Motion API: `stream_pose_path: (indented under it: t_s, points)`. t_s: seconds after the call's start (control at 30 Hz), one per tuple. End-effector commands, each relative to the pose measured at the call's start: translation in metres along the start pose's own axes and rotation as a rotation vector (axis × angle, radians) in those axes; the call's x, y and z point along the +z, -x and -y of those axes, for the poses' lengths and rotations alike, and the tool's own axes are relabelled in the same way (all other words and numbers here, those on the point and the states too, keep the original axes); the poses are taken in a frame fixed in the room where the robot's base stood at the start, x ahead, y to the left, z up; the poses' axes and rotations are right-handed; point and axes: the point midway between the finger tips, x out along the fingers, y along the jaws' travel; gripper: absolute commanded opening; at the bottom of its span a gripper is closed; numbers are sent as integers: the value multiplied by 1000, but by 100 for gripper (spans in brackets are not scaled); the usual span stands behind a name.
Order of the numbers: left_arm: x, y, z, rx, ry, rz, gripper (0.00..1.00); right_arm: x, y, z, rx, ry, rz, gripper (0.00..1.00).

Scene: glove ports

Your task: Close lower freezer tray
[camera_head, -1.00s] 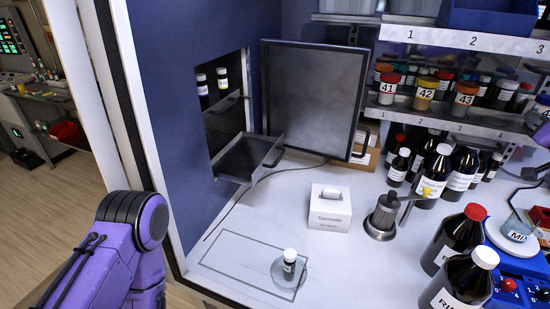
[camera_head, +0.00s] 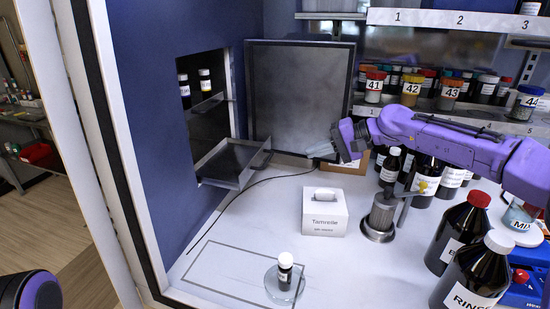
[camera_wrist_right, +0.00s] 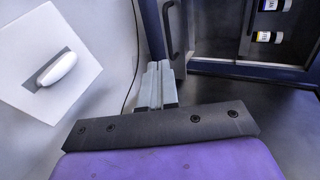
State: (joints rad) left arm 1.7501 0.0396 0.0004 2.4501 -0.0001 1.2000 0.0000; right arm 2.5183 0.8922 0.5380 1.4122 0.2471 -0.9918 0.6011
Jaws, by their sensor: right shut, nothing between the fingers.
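The freezer opening (camera_head: 190,125) is in the blue wall at left in the head view. Its lower tray (camera_head: 225,163) is grey and empty and sticks out of the opening, with a handle at its right end. The upper tray (camera_head: 208,104) is inside, by two capped vials (camera_head: 204,85). The freezer door (camera_head: 298,95) stands open. My right gripper (camera_head: 322,150) is shut and empty, right of the lower tray and apart from it. In the wrist view its fingers (camera_wrist_right: 158,85) are together, near a dark handle (camera_wrist_right: 172,28). My left gripper is out of view.
A white tissue box (camera_head: 324,212) stands on the bench below my right gripper; it also shows in the wrist view (camera_wrist_right: 45,65). A metal stand (camera_head: 379,220) and several bottles (camera_head: 465,232) are to the right. A small vial (camera_head: 285,268) is in front. A cable runs across the bench.

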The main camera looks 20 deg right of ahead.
Motion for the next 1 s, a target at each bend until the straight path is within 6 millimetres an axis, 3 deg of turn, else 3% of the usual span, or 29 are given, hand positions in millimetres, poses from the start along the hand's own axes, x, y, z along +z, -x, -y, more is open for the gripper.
stream_pose_path:
  t_s: [0.2,0.4,0.6,1.0]
  points:
    - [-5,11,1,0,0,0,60,1,-51,2,4,1,5,0]
    - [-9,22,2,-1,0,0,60,0,-83,9,2,1,2,0]
    - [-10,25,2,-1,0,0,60,0,-98,12,0,1,0,0]
    - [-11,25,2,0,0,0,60,0,-100,13,-1,1,-3,0]
